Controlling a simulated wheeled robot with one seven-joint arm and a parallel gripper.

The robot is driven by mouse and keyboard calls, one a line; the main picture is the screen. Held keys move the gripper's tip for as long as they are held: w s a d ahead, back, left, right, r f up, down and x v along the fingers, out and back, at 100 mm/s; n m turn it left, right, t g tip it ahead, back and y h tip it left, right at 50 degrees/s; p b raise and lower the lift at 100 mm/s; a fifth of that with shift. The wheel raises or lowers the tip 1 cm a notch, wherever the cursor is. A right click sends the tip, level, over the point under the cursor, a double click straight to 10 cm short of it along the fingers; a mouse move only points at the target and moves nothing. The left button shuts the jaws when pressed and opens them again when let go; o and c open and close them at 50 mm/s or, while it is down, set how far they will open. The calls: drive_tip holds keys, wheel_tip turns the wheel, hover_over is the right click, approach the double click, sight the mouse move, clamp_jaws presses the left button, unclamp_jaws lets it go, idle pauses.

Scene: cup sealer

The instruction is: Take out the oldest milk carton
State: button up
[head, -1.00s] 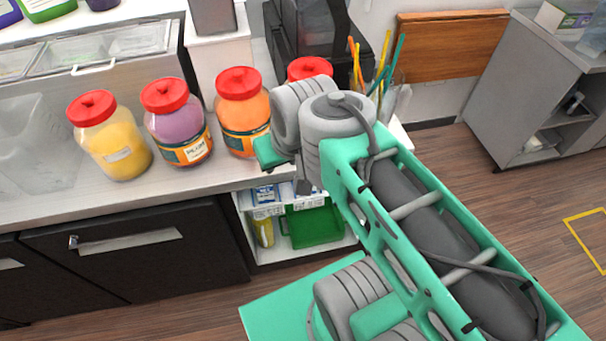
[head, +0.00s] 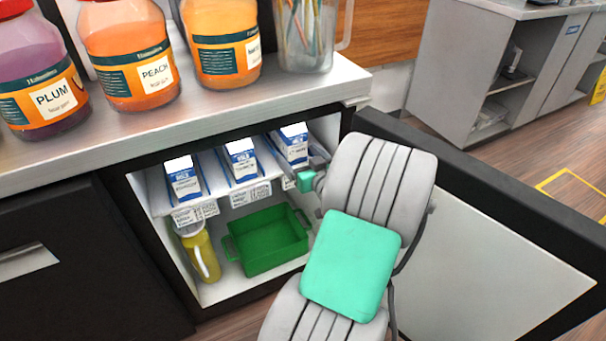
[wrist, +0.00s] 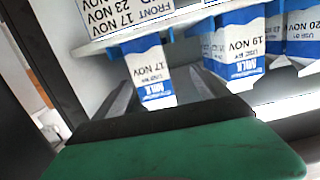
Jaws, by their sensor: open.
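Milk cartons with blue and white faces stand in three rows on the upper shelf of an open fridge: left (head: 185,182), middle (head: 240,162) and right (head: 292,146). The wrist view is upside down. There, a carton dated 17 NOV (wrist: 151,74) stands between the two fingers of my gripper (wrist: 165,88); I cannot tell whether they touch it. Cartons dated 19 NOV (wrist: 237,50) and 20 NOV (wrist: 303,38) stand to its right. In the head view my gripper (head: 314,174) is at the right row, open, its fingers partly hidden.
The fridge door (head: 480,235) stands open at the right, beside my arm. Below the shelf are a green bin (head: 268,241) and a yellow bottle (head: 201,254). Printed date tags hang on the shelf edge (head: 222,202). Jars, including a peach jar (head: 128,60), stand on the counter above.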

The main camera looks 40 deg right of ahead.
sight(293, 135)
drive_tip(key=shift+w+d+r+t+h+b, duration=0.15)
drive_tip(key=shift+d+r+t+h+b, duration=0.1)
drive_tip(key=shift+d+t, duration=0.2)
drive_tip(key=shift+w+d+r+t+h+b, duration=0.15)
drive_tip(key=shift+d+t+b, duration=0.15)
drive_tip(key=shift+d, duration=0.2)
drive_tip(key=x, duration=0.6)
drive_tip(key=shift+w+d+r, duration=0.1)
drive_tip(key=shift+w+r, duration=0.2)
drive_tip(key=shift+w, duration=0.1)
drive_tip(key=shift+s, duration=0.1)
clamp_jaws()
drive_tip(key=shift+r, duration=0.1)
